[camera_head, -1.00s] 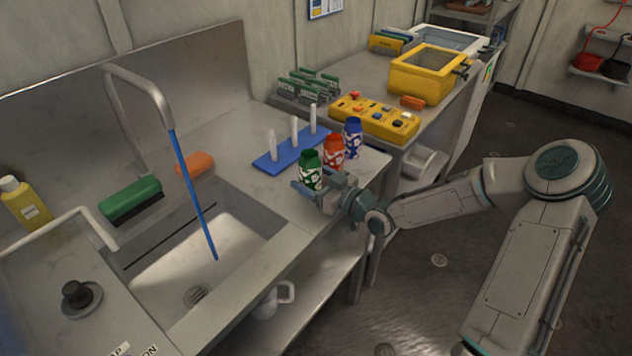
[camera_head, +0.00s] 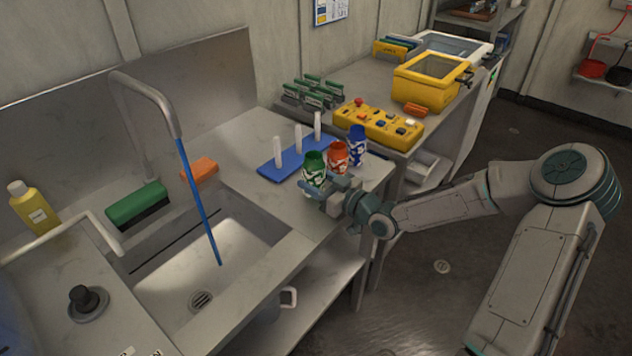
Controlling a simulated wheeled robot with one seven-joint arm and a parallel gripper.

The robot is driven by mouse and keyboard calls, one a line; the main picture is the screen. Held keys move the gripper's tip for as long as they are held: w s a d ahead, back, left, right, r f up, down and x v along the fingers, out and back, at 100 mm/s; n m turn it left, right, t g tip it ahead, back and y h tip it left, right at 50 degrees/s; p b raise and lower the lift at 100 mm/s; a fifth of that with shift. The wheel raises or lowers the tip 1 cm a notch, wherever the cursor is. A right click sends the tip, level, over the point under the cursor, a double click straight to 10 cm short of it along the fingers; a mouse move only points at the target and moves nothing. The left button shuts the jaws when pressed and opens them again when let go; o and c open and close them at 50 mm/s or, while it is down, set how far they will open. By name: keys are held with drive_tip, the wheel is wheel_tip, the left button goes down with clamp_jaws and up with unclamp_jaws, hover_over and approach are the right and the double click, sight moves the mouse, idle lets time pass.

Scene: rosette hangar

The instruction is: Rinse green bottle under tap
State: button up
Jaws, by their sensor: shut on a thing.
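The green bottle (camera_head: 315,166) stands upright with its open mouth up, at the right part of the sink counter. My gripper (camera_head: 318,188) is shut on it from the right; the fingers hide its lower part, and I cannot tell whether it touches the counter. The tap (camera_head: 165,108) is a tall bent grey pipe over the sink, left of the bottle. A straight blue stream (camera_head: 199,203) runs from its spout down into the sink basin (camera_head: 235,250).
An orange bottle (camera_head: 337,155) and a blue bottle (camera_head: 357,141) stand close behind the green one. A blue rack with white pegs (camera_head: 270,172) lies to its left. A green brush (camera_head: 137,203), orange sponge (camera_head: 200,170), yellow bottle (camera_head: 36,211) and black knob (camera_head: 84,299) surround the sink.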

sight(322, 173)
drive_tip(key=shift+r+p, duration=0.95)
drive_tip(key=shift+r, duration=0.65)
